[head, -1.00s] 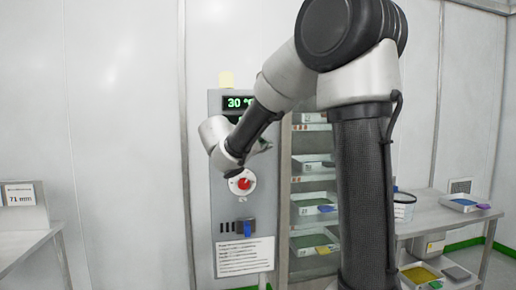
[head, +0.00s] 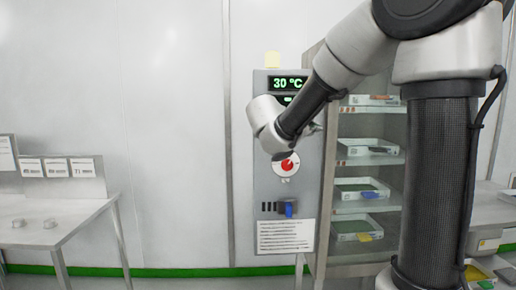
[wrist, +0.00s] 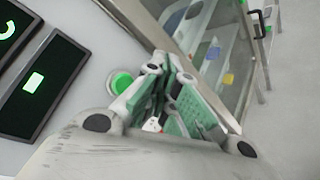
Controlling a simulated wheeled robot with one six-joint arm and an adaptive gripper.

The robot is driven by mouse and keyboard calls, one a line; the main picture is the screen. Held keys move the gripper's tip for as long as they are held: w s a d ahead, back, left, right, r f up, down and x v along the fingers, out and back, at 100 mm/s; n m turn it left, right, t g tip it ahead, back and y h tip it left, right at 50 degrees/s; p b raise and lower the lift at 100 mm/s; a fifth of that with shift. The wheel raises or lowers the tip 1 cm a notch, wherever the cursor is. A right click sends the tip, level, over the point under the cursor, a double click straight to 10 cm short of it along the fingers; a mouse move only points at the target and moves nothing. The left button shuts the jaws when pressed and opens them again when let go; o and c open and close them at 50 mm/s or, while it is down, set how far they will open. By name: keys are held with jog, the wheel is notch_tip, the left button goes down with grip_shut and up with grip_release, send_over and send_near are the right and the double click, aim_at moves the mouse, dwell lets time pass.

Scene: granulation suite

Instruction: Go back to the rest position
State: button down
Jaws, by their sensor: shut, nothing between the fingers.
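My gripper shows in the wrist view (wrist: 168,98) with its green-padded fingers together and nothing held between them. In the head view my arm is folded in front of the grey control panel (head: 262,140), and the gripper is mostly hidden behind my wrist link. The panel has a display (head: 288,83) reading 30 °C, a red knob on a white disc (head: 287,165) and a blue switch (head: 288,207). In the wrist view a lit green button (wrist: 121,81) lies just left of the fingers; I cannot tell the exact gap.
A glass-fronted cabinet (head: 327,75) with several trays stands right of the panel. A steel table (head: 70,228) with two small round items and label cards is at the left. Another bench (head: 490,212) is at the right. The floor and wall between table and panel look clear.

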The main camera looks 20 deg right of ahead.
jog(key=s+f+m+g+y, duration=0.65)
jog(key=s+f, duration=0.65)
jog(key=s, duration=0.3)
jog(key=s+a+m+t+y, duration=0.1)
jog(key=s+a+m+y, duration=0.2)
jog(key=s, duration=0.3)
jog(key=s+a+f+m+t+y, duration=0.1)
jog(key=s+a+m+t+y, duration=0.1)
jog(key=s, duration=0.4)
jog(key=shift+s+a+f+m+y, duration=0.2)
jog(key=shift+s+a+m+y, duration=0.2)
jog(key=shift+a+y, duration=0.55)
dwell(1.3)
